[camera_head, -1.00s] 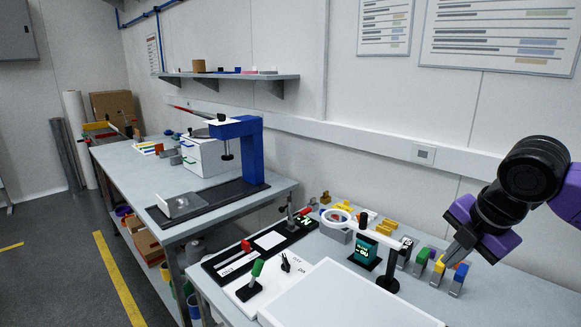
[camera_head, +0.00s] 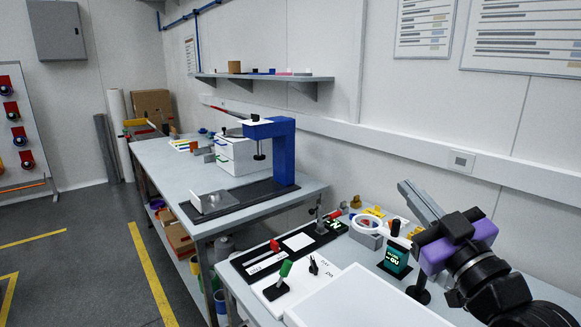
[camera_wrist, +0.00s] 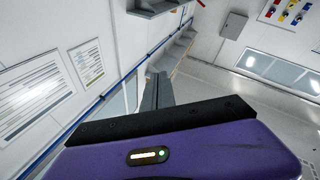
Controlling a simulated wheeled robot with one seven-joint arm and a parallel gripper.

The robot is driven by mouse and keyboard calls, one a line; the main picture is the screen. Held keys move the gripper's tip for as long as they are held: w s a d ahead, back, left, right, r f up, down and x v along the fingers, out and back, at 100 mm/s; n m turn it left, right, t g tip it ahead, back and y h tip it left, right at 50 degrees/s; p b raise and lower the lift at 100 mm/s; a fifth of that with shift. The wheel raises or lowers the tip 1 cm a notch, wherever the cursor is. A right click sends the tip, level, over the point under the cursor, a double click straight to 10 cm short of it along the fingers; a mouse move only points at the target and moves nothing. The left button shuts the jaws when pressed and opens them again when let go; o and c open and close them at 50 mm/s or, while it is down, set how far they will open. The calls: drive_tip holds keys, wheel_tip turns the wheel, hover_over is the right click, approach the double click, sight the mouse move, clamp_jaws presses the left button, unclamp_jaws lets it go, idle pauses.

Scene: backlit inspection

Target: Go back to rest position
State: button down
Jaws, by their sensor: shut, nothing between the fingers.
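My gripper (camera_head: 408,190) is at the right of the head view, above the near bench, its fingers angled up and to the left. The fingers are together and hold nothing. In the wrist view my gripper (camera_wrist: 158,90) also shows shut, with the fingers pointing away over the purple housing. It is clear of the bench objects in the head view, and my wrist hides part of the bench's right side. No separate rest mark or stand shows.
A white tray (camera_head: 365,305) and a black-and-white panel with a green-handled lever (camera_head: 281,280) lie on the near bench. A dark display block (camera_head: 396,259) stands near my arm. A blue arch fixture (camera_head: 283,155) stands on the far bench. The floor at left is open.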

drive_tip(key=s+f+m+g+h, duration=0.2)
drive_tip(key=s+f, duration=0.8)
drive_tip(key=s, duration=0.5)
drive_tip(key=s+f+m+g+h, duration=0.2)
drive_tip(key=s+f, duration=0.8)
drive_tip(key=s, duration=0.5)
drive_tip(key=s+f+m+g+h, duration=0.2)
drive_tip(key=s+f, duration=0.8)
drive_tip(key=s, duration=0.5)
drive_tip(key=shift+a+m, duration=0.4)
drive_tip(key=shift+m, duration=0.3)
